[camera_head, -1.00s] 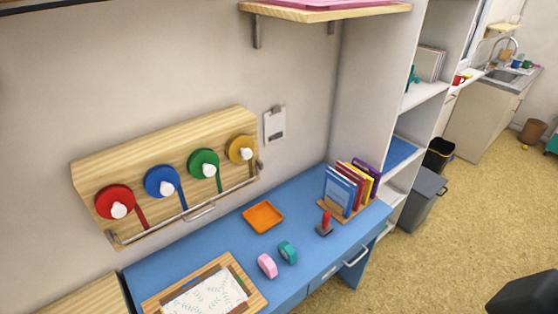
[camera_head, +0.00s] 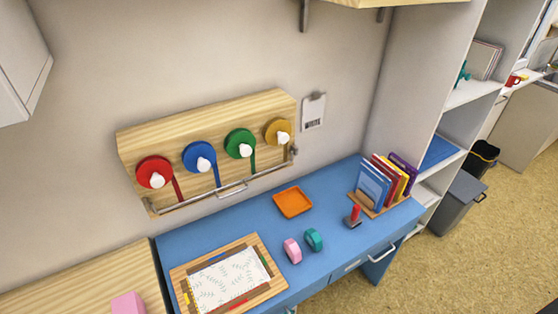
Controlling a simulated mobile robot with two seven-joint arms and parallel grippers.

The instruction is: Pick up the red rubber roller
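A small tool with an upright red handle and a dark grey base (camera_head: 354,216) stands on the blue desk (camera_head: 335,270), near its right end and in front of the book rack. It looks like the red rubber roller, but it is too small to be sure. Nothing holds it. Neither of my grippers can be made out in the head view.
A wooden rack of books (camera_head: 370,206) stands close behind the red-handled tool. An orange tray (camera_head: 293,202), pink tape roll (camera_head: 292,250), teal tape roll (camera_head: 313,240) and wooden board (camera_head: 182,272) lie leftward. A spool rack (camera_head: 150,141) hangs above. Open floor lies right.

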